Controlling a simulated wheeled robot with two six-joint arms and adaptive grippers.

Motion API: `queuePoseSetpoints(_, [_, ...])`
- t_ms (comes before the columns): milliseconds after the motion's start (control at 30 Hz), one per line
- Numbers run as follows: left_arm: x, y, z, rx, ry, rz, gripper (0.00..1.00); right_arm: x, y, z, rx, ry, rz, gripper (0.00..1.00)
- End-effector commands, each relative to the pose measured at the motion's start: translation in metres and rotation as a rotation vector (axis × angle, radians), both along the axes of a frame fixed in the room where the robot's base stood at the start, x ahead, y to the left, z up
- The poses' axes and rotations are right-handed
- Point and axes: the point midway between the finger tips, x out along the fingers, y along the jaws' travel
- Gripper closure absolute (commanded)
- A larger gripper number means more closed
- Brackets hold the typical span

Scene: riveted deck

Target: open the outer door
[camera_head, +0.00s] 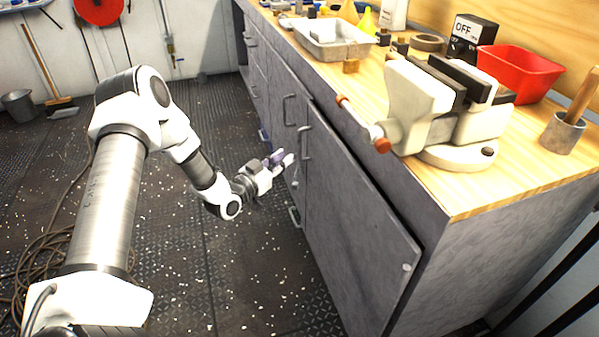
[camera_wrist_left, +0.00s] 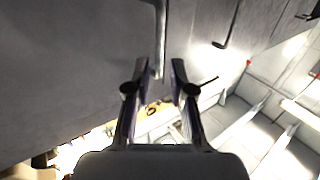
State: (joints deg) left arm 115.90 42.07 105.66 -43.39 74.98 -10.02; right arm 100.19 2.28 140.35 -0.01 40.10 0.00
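The grey bench cabinet has a large near door (camera_head: 355,215), which looks like the outer door. A dark line runs along its top and right edges; I cannot tell whether it is fully closed. A bar handle (camera_head: 304,142) is at its left edge. My left gripper (camera_head: 287,160) is beside this handle, fingers pointing at the cabinet. In the left wrist view the two fingers (camera_wrist_left: 160,72) are apart, and a handle bar (camera_wrist_left: 160,35) shows between their tips. I cannot tell whether they touch it. My right gripper is out of view.
Another cabinet door with a handle (camera_head: 288,110) is farther back. The wooden worktop (camera_head: 490,190) carries a vise (camera_head: 425,110), a red bin (camera_head: 520,75) and a metal tray (camera_head: 335,40). Coiled cable (camera_head: 45,265) lies at left. The dark floor (camera_head: 250,270) before the cabinet is clear.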

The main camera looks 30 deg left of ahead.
Motion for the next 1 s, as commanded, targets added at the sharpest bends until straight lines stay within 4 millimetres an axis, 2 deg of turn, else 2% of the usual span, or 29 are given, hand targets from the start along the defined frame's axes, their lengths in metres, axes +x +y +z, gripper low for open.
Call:
queuePoseSetpoints(33, [0.001, 0.002, -0.004, -0.003, -0.008, 0.004, 0.77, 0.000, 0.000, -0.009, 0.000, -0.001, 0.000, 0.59])
queuePoseSetpoints(167, [0.012, -0.001, -0.001, 0.002, -0.009, 0.001, 0.77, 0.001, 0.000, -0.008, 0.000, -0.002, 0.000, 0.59])
queuePoseSetpoints(500, [0.071, -0.007, -0.002, 0.000, -0.006, -0.001, 0.77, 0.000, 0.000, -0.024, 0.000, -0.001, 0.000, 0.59])
queuePoseSetpoints(600, [0.078, -0.007, -0.001, -0.001, -0.005, 0.001, 0.77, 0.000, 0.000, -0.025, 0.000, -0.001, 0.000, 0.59])
queuePoseSetpoints(800, [0.079, -0.007, 0.000, -0.002, -0.004, 0.002, 0.77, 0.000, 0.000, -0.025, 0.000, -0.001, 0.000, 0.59])
queuePoseSetpoints(833, [0.079, -0.007, 0.000, -0.002, -0.004, 0.002, 0.81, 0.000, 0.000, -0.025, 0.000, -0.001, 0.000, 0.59])
queuePoseSetpoints(900, [0.079, -0.007, 0.000, -0.002, -0.004, 0.002, 1.00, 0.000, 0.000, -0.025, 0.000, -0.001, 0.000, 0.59])
queuePoseSetpoints(1000, [0.079, -0.007, 0.000, -0.002, -0.004, 0.002, 1.00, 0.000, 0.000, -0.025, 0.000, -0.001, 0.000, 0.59])
